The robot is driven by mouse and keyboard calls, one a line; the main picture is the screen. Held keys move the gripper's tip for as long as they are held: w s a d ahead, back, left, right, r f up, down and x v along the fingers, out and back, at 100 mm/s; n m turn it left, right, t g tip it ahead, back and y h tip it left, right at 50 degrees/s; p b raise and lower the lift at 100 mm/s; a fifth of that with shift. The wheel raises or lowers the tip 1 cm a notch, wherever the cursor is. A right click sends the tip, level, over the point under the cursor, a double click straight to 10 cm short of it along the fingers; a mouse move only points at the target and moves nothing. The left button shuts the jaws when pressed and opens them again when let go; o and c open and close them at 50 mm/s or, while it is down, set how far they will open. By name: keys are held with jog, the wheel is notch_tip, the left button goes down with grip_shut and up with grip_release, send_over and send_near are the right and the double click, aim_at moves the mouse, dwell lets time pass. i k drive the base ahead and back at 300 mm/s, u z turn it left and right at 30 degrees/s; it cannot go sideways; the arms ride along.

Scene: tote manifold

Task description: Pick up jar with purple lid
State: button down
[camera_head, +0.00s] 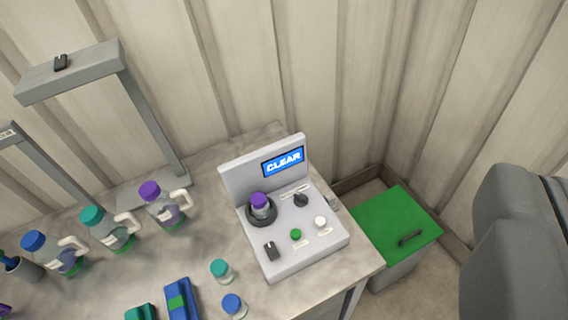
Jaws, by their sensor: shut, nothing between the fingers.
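A small jar with a purple lid (260,207) sits upright in a dark round holder on the sloped face of a grey console (322,248). The console stands near the right end of the table, and its screen reads "CLEAR". Nothing covers the jar's lid. A larger handled jug also has a purple lid (149,190) and stands to the left of the console. My gripper does not show in this view, so its place relative to the jar cannot be told.
Handled jugs with teal (110,229) and blue (54,250) lids stand at left. Small teal-lidded (222,271) and blue-lidded (234,305) jars stand before the console. A grey overhead frame (150,125) rises behind. A green-lidded bin (395,228) is beyond the table's right edge.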

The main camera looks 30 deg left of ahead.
aim_at(261, 208)
jog(key=z, duration=1.15)
jog(key=k, duration=1.1)
jog(key=u, duration=0.65)
jog(key=i, duration=1)
